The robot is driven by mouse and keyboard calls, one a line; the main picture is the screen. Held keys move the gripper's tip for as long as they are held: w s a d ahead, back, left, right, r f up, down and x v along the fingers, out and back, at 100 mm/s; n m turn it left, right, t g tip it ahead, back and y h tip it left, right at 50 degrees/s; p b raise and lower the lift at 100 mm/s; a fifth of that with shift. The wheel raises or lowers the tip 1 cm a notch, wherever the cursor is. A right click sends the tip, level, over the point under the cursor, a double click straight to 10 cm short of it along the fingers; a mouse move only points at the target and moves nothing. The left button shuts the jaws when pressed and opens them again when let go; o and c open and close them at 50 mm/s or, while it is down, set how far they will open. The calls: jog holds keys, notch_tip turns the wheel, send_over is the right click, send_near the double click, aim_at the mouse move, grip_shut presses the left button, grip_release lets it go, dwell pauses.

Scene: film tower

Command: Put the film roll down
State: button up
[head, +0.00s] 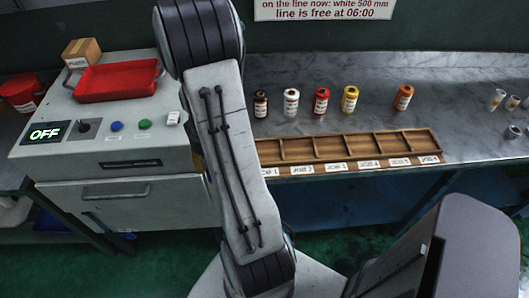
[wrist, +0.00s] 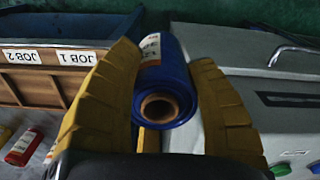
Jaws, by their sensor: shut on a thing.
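A blue film roll (wrist: 175,72) with a white label and a brown core is held between the yellow fingers of my gripper (wrist: 163,62) in the wrist view. The fingers are shut on its two sides, and its cored end faces the camera. The roll and gripper are hidden in the head view, where my arm stands in front. A wooden rack (head: 345,146) with several labelled compartments lies along the bench front; the compartments I can see there look empty. Its JOB 1 and JOB 2 labels (wrist: 48,57) show left of the roll in the wrist view.
Black (head: 261,104), white (head: 291,102), red (head: 321,100), yellow (head: 350,98) and orange (head: 403,97) rolls stand behind the rack on the bench (head: 460,100). A grey control cabinet (head: 110,140) with a red tray (head: 117,80) stands left.

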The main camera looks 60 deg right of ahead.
jog(key=s+d+r+m, duration=0.2)
jog(key=s+d+m, duration=0.3)
jog(key=s+d, duration=0.8)
jog(key=s+d+r+m, duration=0.3)
jog(key=s+d+m, duration=0.2)
jog(key=s+d, duration=0.8)
jog(key=d, duration=0.3)
jog(key=shift+r+m, duration=0.25)
jog(key=shift+m, duration=0.05)
jog(key=shift+w+d, duration=0.1)
jog(key=shift+w, duration=0.05)
